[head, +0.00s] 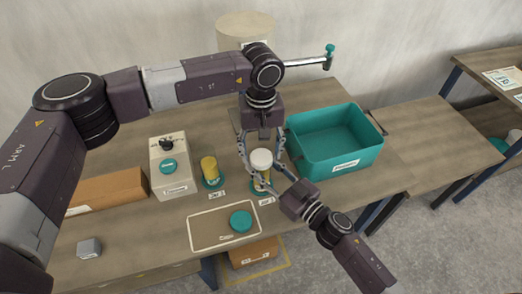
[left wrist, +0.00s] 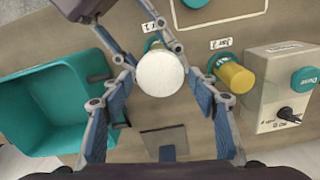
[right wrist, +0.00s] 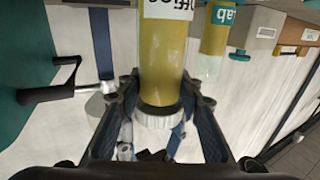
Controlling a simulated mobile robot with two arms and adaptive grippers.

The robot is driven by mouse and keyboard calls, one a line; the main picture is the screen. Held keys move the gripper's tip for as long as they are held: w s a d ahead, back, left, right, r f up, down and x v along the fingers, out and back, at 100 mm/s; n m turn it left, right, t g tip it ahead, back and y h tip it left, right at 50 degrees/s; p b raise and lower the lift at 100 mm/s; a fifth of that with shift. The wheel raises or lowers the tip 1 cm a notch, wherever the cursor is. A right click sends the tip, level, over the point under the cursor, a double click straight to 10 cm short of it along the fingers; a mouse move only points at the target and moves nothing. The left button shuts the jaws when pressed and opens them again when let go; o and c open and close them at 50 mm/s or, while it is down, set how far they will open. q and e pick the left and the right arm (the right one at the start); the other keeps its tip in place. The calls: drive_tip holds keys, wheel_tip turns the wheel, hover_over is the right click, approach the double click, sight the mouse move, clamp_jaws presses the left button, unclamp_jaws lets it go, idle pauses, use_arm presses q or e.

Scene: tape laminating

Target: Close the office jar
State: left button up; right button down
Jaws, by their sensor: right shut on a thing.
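The office jar (head: 261,178) stands upright on a teal base at the Jar 1 label, with yellow contents and a white lid (head: 261,158) at its top. The right wrist view shows the "Office" jar (right wrist: 163,65) upside down, the white lid (right wrist: 158,118) at its mouth; I cannot tell whether it is tight. My right gripper (head: 264,185) comes from the front right and is shut on the jar's body. My left gripper (head: 262,168) points down from above, open, fingers either side of the lid with gaps. The left wrist view shows the lid (left wrist: 160,74) between the fingers.
A yellow jar labelled Lab (head: 209,168) stands at Jar 2 on the left. A teal disc (head: 241,221) lies on the outlined mat (head: 205,233) in front. A teal bin (head: 335,167) is close on the right. A box with a teal button (head: 176,185) stands farther left.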

use_arm(q)
drive_tip(key=shift+o, duration=0.2)
drive_tip(key=shift+r, duration=2.2)
drive_tip(key=shift+c, duration=0.4)
drive_tip(key=n, duration=0.3)
drive_tip(key=shift+s+r, duration=0.1)
drive_tip(key=shift+r, duration=0.1)
drive_tip(key=n, duration=0.4)
drive_tip(key=shift+r, duration=0.25)
drive_tip(key=n, duration=0.5)
drive_tip(key=shift+s+d+r+n, duration=0.1)
drive_tip(key=shift+r+n, duration=0.2)
drive_tip(key=shift+r, duration=0.05)
drive_tip(key=n, duration=0.5)
drive_tip(key=shift+r, duration=0.35)
drive_tip(key=n, duration=0.7)
drive_tip(key=shift+r, duration=0.35)
